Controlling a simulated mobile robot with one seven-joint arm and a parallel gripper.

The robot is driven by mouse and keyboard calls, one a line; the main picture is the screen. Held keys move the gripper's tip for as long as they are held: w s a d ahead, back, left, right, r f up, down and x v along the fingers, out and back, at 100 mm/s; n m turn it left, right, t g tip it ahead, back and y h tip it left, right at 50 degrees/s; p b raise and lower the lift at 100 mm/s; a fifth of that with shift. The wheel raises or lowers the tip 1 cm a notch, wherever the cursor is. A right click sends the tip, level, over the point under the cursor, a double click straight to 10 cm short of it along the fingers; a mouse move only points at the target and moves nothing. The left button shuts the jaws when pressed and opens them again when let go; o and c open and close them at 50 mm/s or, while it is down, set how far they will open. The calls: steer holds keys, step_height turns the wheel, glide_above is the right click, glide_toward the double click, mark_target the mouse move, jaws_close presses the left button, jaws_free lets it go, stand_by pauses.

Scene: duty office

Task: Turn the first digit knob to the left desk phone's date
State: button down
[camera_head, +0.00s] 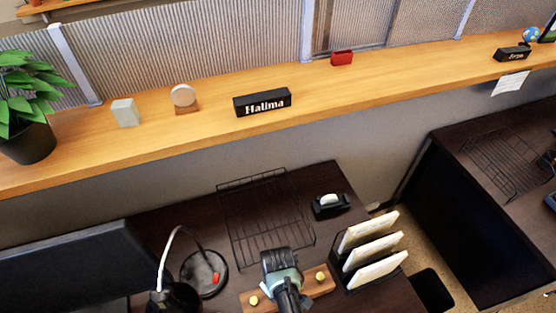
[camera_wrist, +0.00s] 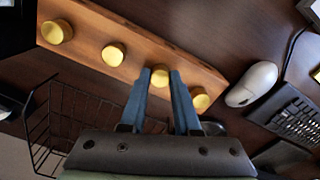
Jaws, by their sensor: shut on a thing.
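A wooden board (camera_head: 304,290) with several round brass knobs lies on the dark desk. It crosses the top of the wrist view (camera_wrist: 128,45). My gripper (camera_wrist: 160,76) is over the board, its two blue-grey fingers shut on a brass knob (camera_wrist: 160,72), third from the left in the wrist view. Another knob (camera_wrist: 201,97) is just to its right, and two more (camera_wrist: 113,54) are to its left. In the head view my gripper hides the board's middle. No digits or pointer marks are readable. I cannot make out a desk phone in either view.
A black wire tray (camera_head: 262,215) lies behind the board. A file rack (camera_head: 345,272) stands to its right, a tape dispenser (camera_head: 330,204) behind that. A lamp base (camera_head: 207,272) is left. A mouse (camera_wrist: 252,84) and keyboard (camera_wrist: 298,114) show in the wrist view.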

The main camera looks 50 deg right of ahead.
steer(key=shift+n, duration=0.6)
steer(key=c, duration=0.6)
jaws_free()
steer(key=shift+c, duration=0.2)
steer(key=shift+r, duration=0.1)
step_height(320, 180, up, 13)
stand_by(0.4)
